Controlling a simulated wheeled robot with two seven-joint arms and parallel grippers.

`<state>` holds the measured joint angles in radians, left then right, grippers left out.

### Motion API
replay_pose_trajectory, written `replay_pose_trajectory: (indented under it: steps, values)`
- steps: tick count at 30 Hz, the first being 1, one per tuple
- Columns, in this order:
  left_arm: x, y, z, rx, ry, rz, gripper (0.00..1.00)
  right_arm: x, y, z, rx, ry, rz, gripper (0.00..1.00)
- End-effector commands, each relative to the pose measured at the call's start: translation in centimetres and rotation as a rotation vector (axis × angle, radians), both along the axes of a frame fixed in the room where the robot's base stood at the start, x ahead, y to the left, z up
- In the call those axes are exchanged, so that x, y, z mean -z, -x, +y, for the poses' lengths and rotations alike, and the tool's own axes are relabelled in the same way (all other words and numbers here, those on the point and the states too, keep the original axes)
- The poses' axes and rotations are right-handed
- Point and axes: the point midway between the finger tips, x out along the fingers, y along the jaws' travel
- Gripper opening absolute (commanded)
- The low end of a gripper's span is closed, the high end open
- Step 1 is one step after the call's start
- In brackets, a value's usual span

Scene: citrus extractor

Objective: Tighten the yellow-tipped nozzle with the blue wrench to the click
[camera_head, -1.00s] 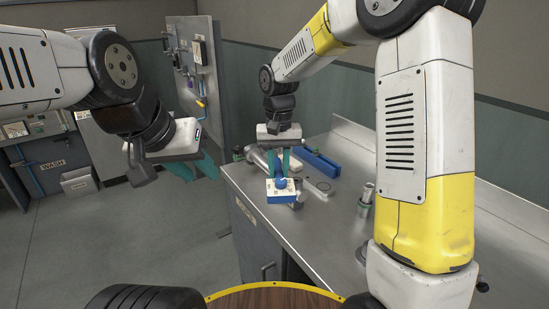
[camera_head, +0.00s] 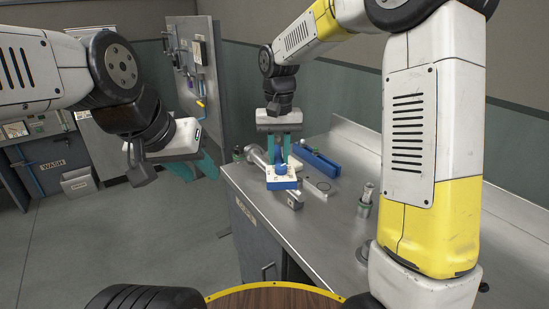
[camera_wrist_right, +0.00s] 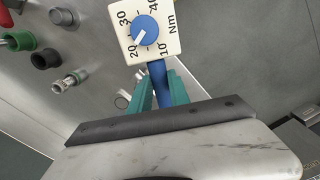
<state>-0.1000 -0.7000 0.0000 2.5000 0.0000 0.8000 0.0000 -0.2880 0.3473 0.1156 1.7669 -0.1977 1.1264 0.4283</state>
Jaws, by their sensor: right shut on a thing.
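The blue wrench (camera_wrist_right: 157,82) has a blue handle and a white square dial head marked in Nm, with a blue knob. My right gripper (camera_wrist_right: 160,92) is shut on its handle. In the head view my right gripper (camera_head: 279,152) points down with the wrench (camera_head: 283,183) above the near edge of the steel counter. My left gripper (camera_head: 197,172) hangs left of the counter; its teal fingers look apart and empty. A metal fitting (camera_wrist_right: 69,82) stands at the left of the right wrist view. I cannot make out a yellow tip on any nozzle.
The steel counter (camera_head: 325,230) carries a metal cylinder (camera_head: 257,157), a blue block (camera_head: 318,163), a flat ring (camera_head: 322,186) and a metal fitting (camera_head: 365,199). Red (camera_wrist_right: 6,14), green (camera_wrist_right: 17,41) and dark (camera_wrist_right: 46,59) fittings show in the wrist view. Open floor lies left.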

Motion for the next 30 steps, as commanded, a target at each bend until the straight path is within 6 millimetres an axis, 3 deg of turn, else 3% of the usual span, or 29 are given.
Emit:
replay_pose_trajectory:
  steps: [6, 17, 30]
  values:
    - [0.0, 0.0, 0.0, 0.000, 0.000, 0.000, 0.36, -1.4, 0.0, 0.0, 0.000, -0.001, -0.002, 0.00]
    - [0.0, 0.0, 0.0, 0.000, 0.000, 0.000, 0.36, -1.6, 0.1, 0.0, 0.000, 0.000, -0.001, 0.00]
    - [0.0, 0.0, 0.0, 0.000, 0.000, 0.000, 0.36, -3.3, 2.9, -0.2, 0.001, -0.001, -0.002, 0.00]
